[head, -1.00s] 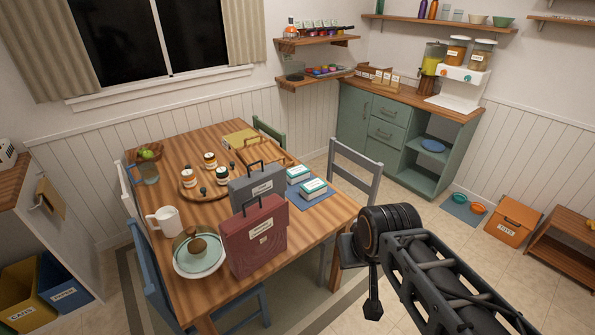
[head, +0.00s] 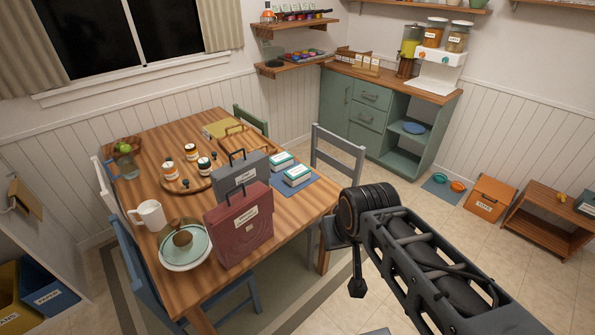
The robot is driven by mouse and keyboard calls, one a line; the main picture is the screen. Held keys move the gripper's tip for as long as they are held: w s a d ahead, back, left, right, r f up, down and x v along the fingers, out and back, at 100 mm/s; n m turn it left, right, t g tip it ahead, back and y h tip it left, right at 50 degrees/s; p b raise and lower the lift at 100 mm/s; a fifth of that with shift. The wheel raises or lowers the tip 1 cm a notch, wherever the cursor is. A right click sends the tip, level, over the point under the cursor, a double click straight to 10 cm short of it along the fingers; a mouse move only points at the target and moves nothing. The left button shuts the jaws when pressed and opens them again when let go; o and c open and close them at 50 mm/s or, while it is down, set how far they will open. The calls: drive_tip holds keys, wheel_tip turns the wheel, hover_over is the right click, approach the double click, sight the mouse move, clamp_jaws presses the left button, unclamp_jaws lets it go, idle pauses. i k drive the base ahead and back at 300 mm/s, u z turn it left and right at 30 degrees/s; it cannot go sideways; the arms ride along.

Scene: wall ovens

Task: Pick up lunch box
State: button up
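Box-shaped cases with top handles stand on the wooden table (head: 200,292). The nearest is a dark red case (head: 239,232) with a white label, upright near the table's front right edge. A grey case (head: 240,178) with a label stands just behind it. The label text is too small to read, so I cannot tell which is the lunch box. My gripper (head: 357,287) seems to be the dark end hanging below my arm, right of the table and apart from the cases; its fingers are not clear.
Blue-labelled boxes (head: 297,176) lie on a blue mat. Chairs (head: 340,150) surround the table.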

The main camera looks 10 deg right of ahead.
sight(284, 159)
drive_tip(key=z, duration=1.55)
drive_tip(key=i, duration=2.75)
drive_tip(key=u, duration=3.5)
drive_tip(key=i, duration=0.55)
drive_tip(key=u, duration=0.05)
